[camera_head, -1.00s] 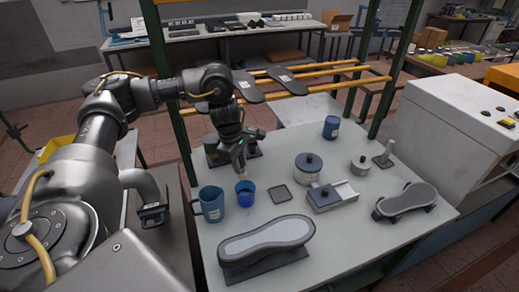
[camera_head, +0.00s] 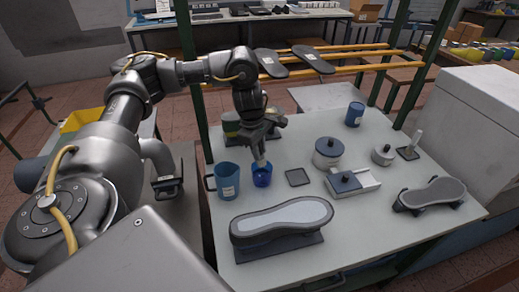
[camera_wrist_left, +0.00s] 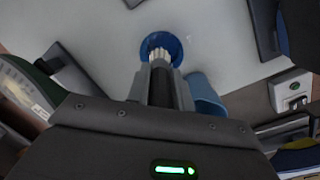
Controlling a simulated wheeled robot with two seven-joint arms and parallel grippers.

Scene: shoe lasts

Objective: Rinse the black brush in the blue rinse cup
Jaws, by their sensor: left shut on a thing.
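The blue rinse cup (camera_head: 262,178) stands on the table, just right of a larger blue mug. In the left wrist view its round rim (camera_wrist_left: 147,45) shows beyond the fingertips. My left gripper (camera_head: 259,148) points down over the cup and is shut on the black brush. The brush's dark handle (camera_wrist_left: 161,86) lies between the fingers. Its pale bristles (camera_wrist_left: 159,57) overlap the cup's opening in the wrist view. How deep the tip reaches into the cup is hard to tell. My right gripper is not in view.
The blue mug (camera_head: 227,182) stands close to the cup's left. A dark square pad (camera_head: 298,177) lies to its right. A shoe sole on a stand (camera_head: 281,219) is in front. Lidded pots, including one (camera_head: 328,153), stand further right.

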